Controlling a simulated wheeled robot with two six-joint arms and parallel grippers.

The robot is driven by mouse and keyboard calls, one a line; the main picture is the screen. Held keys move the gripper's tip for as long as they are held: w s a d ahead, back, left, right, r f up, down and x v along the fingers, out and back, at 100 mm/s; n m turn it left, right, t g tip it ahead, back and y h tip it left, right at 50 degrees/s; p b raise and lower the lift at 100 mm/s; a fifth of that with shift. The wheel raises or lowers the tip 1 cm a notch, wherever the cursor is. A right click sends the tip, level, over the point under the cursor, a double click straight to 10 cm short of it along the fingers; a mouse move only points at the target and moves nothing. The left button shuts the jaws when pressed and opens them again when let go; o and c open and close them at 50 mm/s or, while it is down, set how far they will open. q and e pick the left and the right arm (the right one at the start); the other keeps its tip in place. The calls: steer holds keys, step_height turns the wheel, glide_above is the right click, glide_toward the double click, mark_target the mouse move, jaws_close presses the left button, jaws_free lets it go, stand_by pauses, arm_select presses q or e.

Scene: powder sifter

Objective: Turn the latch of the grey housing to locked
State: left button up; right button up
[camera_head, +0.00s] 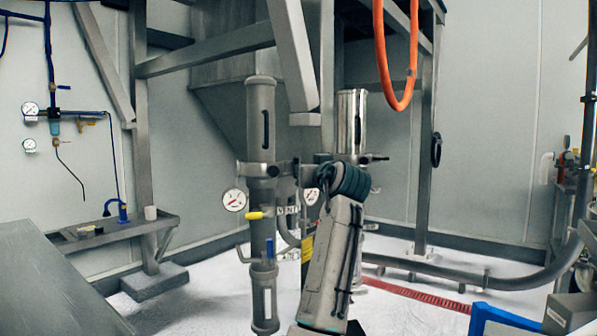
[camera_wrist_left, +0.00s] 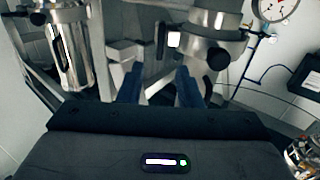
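The grey housing (camera_head: 260,120) is an upright matte tube with a dark slot, left of centre in the head view. A collar with a dark round knob (camera_head: 273,171) circles its lower part. The wrist view appears upside down; there the collar (camera_wrist_left: 200,30) is at top right, with the black knob (camera_wrist_left: 218,58). I cannot clearly tell which part is the latch, or its position. My left gripper (camera_wrist_left: 159,88) is open, its dark blue fingers apart just short of the housing, with nothing clearly held. My right gripper is not in view.
A shiny metal housing (camera_head: 351,120) stands right of the grey one, also at left in the wrist view (camera_wrist_left: 72,55). An orange hose (camera_head: 385,60) hangs above right.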

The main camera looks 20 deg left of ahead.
arm_select(q)
steer(key=x, duration=0.9)
steer(key=shift+p, duration=0.3)
steer(key=shift+s+f, duration=0.1)
steer(key=shift+f, duration=0.05)
jaws_close()
